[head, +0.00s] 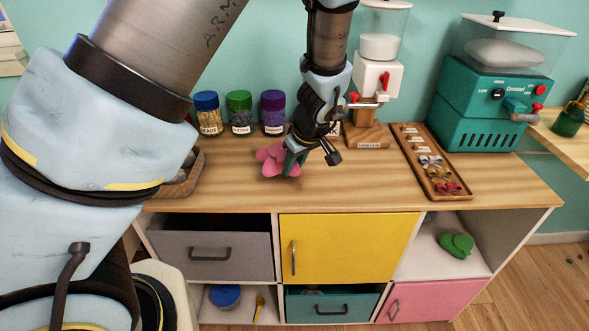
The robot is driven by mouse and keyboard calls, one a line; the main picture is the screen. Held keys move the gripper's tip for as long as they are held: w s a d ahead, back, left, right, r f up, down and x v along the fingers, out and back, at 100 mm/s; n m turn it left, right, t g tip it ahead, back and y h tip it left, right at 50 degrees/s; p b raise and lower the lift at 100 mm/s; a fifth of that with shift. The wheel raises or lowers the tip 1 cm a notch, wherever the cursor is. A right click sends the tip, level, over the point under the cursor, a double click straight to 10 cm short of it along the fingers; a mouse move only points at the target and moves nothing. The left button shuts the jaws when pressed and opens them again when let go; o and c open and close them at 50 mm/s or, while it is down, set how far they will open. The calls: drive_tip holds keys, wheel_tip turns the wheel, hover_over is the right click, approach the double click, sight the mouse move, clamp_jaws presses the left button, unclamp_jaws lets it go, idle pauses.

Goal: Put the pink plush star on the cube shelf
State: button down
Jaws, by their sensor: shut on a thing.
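The pink plush star (272,160) is in my gripper (297,157), over the left middle of the wooden top of the cube unit. My gripper is shut on it and hides its right side. I cannot tell whether the star touches the wood. The cube shelf (431,219) is the white-framed unit below. It has a grey drawer (213,262), a yellow door (345,250), a teal drawer (330,308) and a pink door (432,301). Its open upper right compartment holds a green object (457,245). The open lower left one holds a blue-lidded item (225,296) and a yellow spoon (260,307).
Blue-, green- and purple-lidded jars (240,114) stand behind the star. A white dispenser (377,75) and a teal machine (490,95) stand at the back right. A wooden tray (421,163) holds small items. The top's front middle is clear.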

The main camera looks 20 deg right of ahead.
drive_tip(key=shift+f, duration=1.05)
drive_tip(key=shift+f, duration=0.1)
drive_tip(key=c, duration=0.6)
unclamp_jaws()
drive_tip(key=shift+c, duration=0.2)
drive_tip(key=b+v, duration=0.1)
drive_tip(key=v, duration=1.1)
drive_tip(key=w+a+r+m+g, duration=0.1)
drive_tip(key=a, duration=1.5)
drive_tip(key=w+a+m+g+h, duration=0.1)
drive_tip(key=w+a+m+g, duration=0.1)
drive_tip(key=a, duration=1.5)
drive_tip(key=shift+w+r+m, duration=0.3)
drive_tip(key=shift+r, duration=0.1)
